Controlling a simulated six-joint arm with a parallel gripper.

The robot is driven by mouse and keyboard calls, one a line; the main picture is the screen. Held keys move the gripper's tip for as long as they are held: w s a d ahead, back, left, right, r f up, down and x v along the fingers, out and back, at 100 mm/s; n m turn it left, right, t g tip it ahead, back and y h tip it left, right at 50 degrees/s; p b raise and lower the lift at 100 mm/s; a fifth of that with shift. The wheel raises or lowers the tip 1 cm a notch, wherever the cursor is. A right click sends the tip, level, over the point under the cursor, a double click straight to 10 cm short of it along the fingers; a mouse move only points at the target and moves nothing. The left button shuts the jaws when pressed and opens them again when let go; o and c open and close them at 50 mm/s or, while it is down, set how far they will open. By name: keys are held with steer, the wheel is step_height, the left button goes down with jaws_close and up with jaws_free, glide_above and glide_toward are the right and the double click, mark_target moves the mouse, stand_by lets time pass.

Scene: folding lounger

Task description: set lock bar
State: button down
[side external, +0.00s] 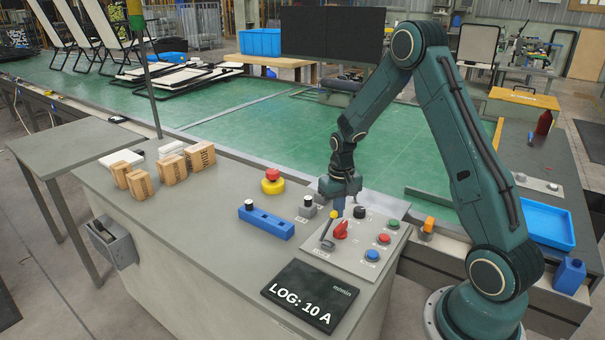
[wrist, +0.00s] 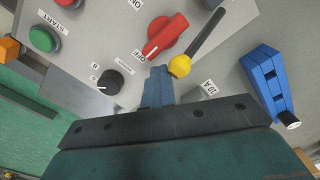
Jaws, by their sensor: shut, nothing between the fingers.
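My gripper (side external: 340,208) is shut and empty, pointing down over the grey control panel (side external: 383,263). Its blue fingertips also show in the wrist view (wrist: 158,72). A black lever with a yellow ball end (side external: 336,215) is right beside the tips; it also shows in the wrist view (wrist: 180,66). I cannot tell whether they touch. A red rotary switch (side external: 341,230) stands close by, with OFF and ON labels in the wrist view (wrist: 165,35). A black knob (side external: 360,212) is behind it. No part is plainly marked as a lock bar.
Green, red and blue buttons (side external: 372,255) line the panel's right side. A blue block with a black knob (side external: 266,222), a small grey box with a knob (side external: 307,206), a red-and-yellow stop button (side external: 272,181) and a "LOG: 10 A" display (side external: 310,296) are nearby.

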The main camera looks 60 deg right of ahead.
mark_target(333, 217)
steer(key=shift+s+a+r, duration=0.1)
steer(key=shift+a, duration=0.6)
steer(key=shift+a+r, duration=0.85)
steer(key=shift+a, duration=0.15)
steer(key=shift+a+r, duration=0.1)
steer(key=shift+a, duration=0.1)
steer(key=shift+a+r, duration=0.3)
steer(key=shift+r, duration=0.05)
steer(key=shift+a+r, duration=0.15)
steer(key=shift+r, duration=0.05)
stand_by(0.6)
